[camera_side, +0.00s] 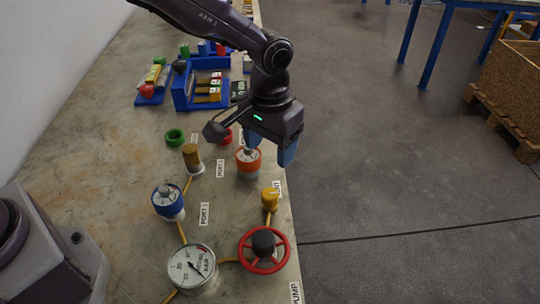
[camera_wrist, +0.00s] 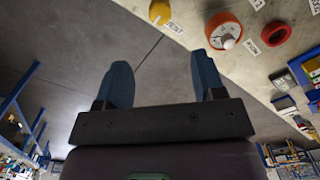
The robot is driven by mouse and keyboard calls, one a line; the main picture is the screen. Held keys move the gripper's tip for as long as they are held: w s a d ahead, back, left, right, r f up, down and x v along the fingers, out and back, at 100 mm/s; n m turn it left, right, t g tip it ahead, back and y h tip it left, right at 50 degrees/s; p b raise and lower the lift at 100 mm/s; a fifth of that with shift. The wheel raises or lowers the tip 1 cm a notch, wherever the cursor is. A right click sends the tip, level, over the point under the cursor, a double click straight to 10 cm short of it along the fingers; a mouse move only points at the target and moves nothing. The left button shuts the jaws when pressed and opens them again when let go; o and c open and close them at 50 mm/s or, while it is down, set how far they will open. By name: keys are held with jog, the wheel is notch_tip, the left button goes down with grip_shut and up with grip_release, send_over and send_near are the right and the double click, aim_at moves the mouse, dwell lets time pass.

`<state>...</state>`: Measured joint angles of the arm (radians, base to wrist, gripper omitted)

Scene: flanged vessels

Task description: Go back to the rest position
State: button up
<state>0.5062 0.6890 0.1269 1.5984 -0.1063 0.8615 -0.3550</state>
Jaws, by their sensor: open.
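My gripper (camera_side: 270,148) hangs above the right edge of the workbench (camera_side: 130,210), with its blue fingers pointing down. In the wrist view the two blue fingers of my gripper (camera_wrist: 160,85) stand wide apart with nothing between them. An orange-ringed vessel (camera_side: 248,162) stands on the bench just below and left of the fingers. In the wrist view this orange vessel (camera_wrist: 223,31) lies beyond the right finger, apart from it.
A blue-ringed vessel (camera_side: 167,201), a pressure gauge (camera_side: 192,268), a red handwheel (camera_side: 264,250) and yellow fittings (camera_side: 270,198) stand on the bench. A blue rack (camera_side: 180,92) stands behind.

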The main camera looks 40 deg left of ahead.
jog(key=shift+r, duration=0.1)
jog(key=s+a+r+t, duration=0.5)
jog(key=s+a+r, duration=1.3)
jog(key=s, duration=0.4)
jog(key=shift+a+r+t, duration=0.2)
jog(key=shift+r+t, duration=0.1)
jog(key=shift+r, duration=0.25)
